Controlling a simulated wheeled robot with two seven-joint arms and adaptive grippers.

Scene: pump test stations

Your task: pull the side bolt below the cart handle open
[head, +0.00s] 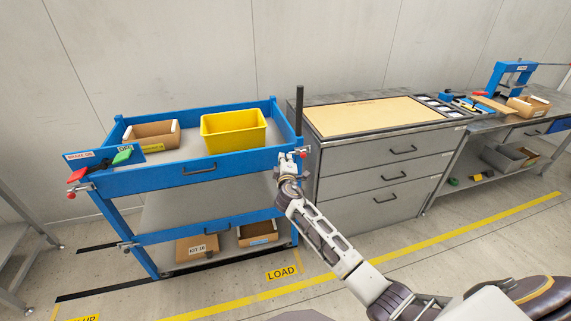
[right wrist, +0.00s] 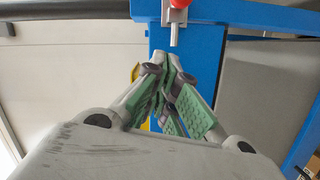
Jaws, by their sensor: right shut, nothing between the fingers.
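The side bolt shows in the head view as a small red knob (head: 304,153) on a metal fitting at the cart's right front corner, near the lower end of the black cart handle (head: 299,108). In the right wrist view the bolt's metal plate and pin (right wrist: 175,30) sit on the blue post, with the red knob at the top edge. My right gripper (head: 289,158) is shut and empty, just left of the bolt in the head view. In the right wrist view its green-padded fingers (right wrist: 168,68) point at the post below the pin, apparently apart from it. My left gripper is out of view.
The blue cart (head: 200,178) holds a yellow bin (head: 234,130) and a cardboard box (head: 152,135). A second red knob (head: 71,195) is at its left front corner. A grey drawer cabinet (head: 385,165) stands close to the cart's right. The floor in front is clear.

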